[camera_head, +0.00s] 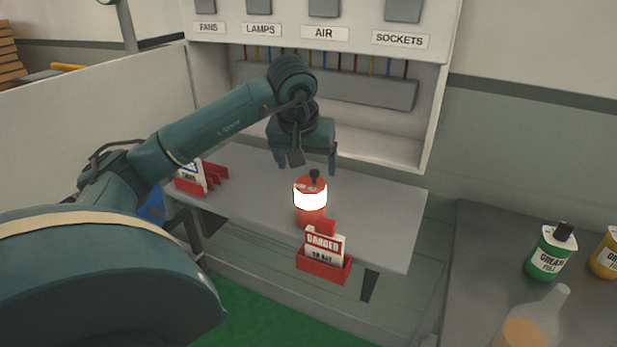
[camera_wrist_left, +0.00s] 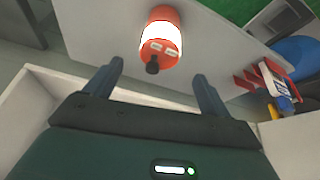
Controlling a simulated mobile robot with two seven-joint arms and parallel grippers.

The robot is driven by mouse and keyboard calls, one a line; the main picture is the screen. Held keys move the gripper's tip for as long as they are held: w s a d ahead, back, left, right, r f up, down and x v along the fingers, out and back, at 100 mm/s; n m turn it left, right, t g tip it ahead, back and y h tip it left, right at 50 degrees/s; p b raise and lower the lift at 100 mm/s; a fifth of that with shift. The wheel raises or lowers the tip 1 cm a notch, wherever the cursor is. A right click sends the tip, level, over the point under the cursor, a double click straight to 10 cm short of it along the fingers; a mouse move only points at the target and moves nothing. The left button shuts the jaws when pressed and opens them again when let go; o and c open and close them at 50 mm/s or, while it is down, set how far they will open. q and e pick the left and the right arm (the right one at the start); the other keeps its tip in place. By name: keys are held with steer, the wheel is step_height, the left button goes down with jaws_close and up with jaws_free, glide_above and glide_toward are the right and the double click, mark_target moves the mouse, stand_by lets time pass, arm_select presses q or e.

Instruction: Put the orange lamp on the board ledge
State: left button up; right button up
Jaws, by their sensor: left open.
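The orange lamp (camera_head: 311,216) has a glowing white band and a dark knob on top. It stands upright on the grey board ledge (camera_head: 385,205), behind the red danger sign holder. In the left wrist view the lamp (camera_wrist_left: 160,20) is just beyond the fingertips and apart from them. My left gripper (camera_head: 307,168) is open and empty, above and a little behind the lamp; its two fingers also show spread in the left wrist view (camera_wrist_left: 160,75). My right gripper is not in view.
A red holder with a danger sign (camera_head: 323,262) is at the ledge's front edge. A red rack with cards (camera_head: 200,178) is at its left end. The panel (camera_head: 330,85) rises behind. Green (camera_head: 550,252) and yellow bottles (camera_head: 606,255) stand on the right table.

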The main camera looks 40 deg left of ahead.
arm_select(q)
steer(key=v, duration=0.3)
steer(key=shift+f, duration=0.1)
stand_by(0.5)
